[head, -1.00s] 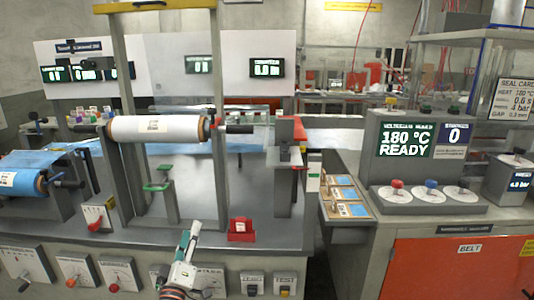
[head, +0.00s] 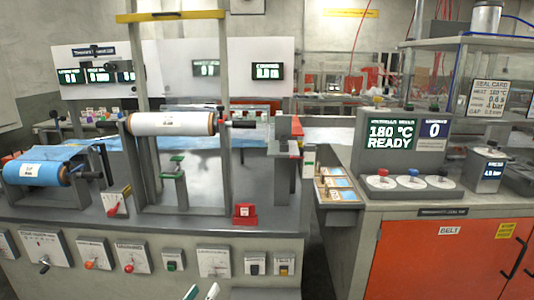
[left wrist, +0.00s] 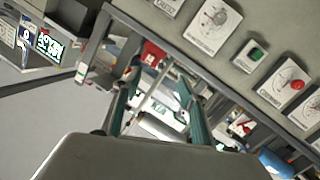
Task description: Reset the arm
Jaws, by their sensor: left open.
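The rest of the left arm is below the head view. My right gripper is in neither current view.
The grey bench (head: 240,191) carries a white film roll (head: 170,124) in a frame, a blue film roll (head: 32,172) and a red block (head: 245,214). Right of a gap stands the heat sealer (head: 407,145) above an orange cabinet (head: 435,254). Floor (left wrist: 40,130) is clear.

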